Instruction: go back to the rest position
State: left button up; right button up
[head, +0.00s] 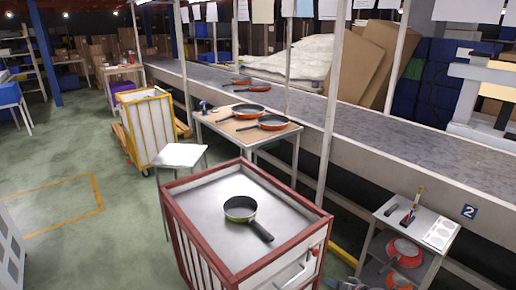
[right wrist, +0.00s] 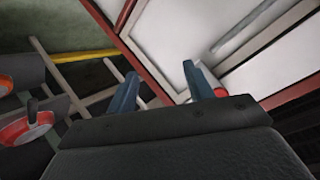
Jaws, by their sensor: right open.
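My right gripper (head: 346,284) shows only in part at the bottom edge of the head view, beside the front right corner of the red-framed cart (head: 185,184). In the right wrist view its two blue-grey fingers (right wrist: 162,92) stand apart with nothing held between them. A small red piece shows by the right fingertip; I cannot tell whether they touch. A dark pan with a green rim (head: 240,208) lies on the cart top, clear of the gripper. My left gripper is not in view.
A small shelf table (head: 440,215) with red pans (head: 404,252) below stands right of the cart. Behind are a white stool (head: 180,155), a table with orange pans (head: 272,122) and the long conveyor (head: 400,135). Green floor (head: 110,235) at left is open.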

jog(key=s+a+r+n+g+h, duration=0.4)
jog(key=s+a+r+n+h, duration=0.2)
jog(key=s+a+r+n, duration=0.35)
jog(key=s+a+f+m+g, duration=0.1)
jog(key=s+f+m, duration=0.1)
jog(key=s, duration=0.8)
jog(key=s+a+f+m+g+y, duration=0.1)
jog(key=s+a+f+m+g, duration=0.1)
jog(key=s, duration=0.9)
jog(key=s+a+f+m+g, duration=0.1)
jog(key=s+f+m, duration=0.1)
jog(key=s, duration=0.9)
jog(key=shift+s+a+f+g, duration=0.15)
jog(key=shift+a+f+g, duration=0.25)
jog(key=shift+f, duration=0.35)
jog(key=shift+m, duration=0.25)
